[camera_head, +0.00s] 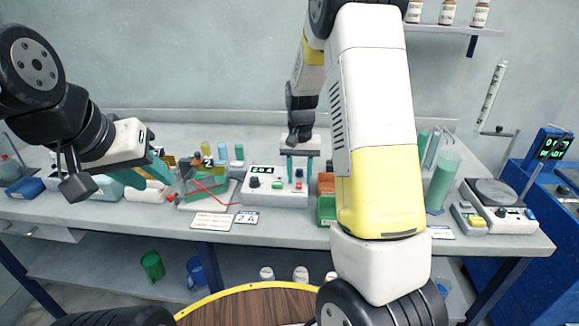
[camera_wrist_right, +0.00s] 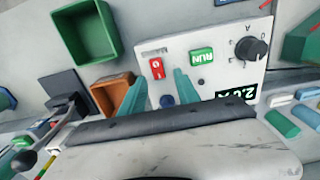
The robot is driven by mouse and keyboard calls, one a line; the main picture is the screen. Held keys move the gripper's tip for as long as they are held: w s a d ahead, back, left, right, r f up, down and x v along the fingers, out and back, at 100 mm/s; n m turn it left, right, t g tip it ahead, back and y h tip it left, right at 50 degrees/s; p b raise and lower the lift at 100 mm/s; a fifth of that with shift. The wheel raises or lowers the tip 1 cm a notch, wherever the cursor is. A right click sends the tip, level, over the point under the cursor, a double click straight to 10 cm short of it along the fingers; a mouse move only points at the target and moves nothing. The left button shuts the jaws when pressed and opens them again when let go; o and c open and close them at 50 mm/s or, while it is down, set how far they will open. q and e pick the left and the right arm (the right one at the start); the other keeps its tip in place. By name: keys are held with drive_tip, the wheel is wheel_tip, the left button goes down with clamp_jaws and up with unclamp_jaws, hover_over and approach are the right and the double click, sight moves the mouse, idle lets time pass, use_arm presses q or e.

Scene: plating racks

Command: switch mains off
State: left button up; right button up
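The power supply box (camera_head: 262,199) stands on the bench with a lit display, a black knob and coloured controls. In the right wrist view it appears turned round, with a red rocker switch (camera_wrist_right: 157,68), a green RUN button (camera_wrist_right: 202,55), a black knob (camera_wrist_right: 250,49) and a 2.0 A display (camera_wrist_right: 237,93). My right gripper (camera_head: 299,166) points down at the box's right end. Its teal fingers (camera_wrist_right: 160,88) are apart with nothing between them, pointing towards the red switch; the exact gap to the panel is unclear. My left gripper (camera_head: 157,174) is at the left, its finger opening unclear.
Green (camera_wrist_right: 86,36) and orange (camera_wrist_right: 113,94) bins sit beside the box. A tilted rack with red wire (camera_head: 205,190) stands left of it. Label cards (camera_head: 212,221) lie in front. My right arm hides part of the bench.

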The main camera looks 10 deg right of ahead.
drive_tip(key=shift+f, duration=0.1)
clamp_jaws()
drive_tip(key=shift+s+a+r+t+h, duration=0.1)
drive_tip(key=shift+s+t+h, duration=0.1)
drive_tip(key=shift+t, duration=0.45)
drive_tip(key=shift+s+a+r+t+h, duration=0.1)
drive_tip(key=shift+s+t+h, duration=0.1)
drive_tip(key=shift+t, duration=0.45)
drive_tip(key=shift+s+d+t, duration=0.1)
drive_tip(key=shift+s+t, duration=0.05)
drive_tip(key=shift+t, duration=0.65)
unclamp_jaws()
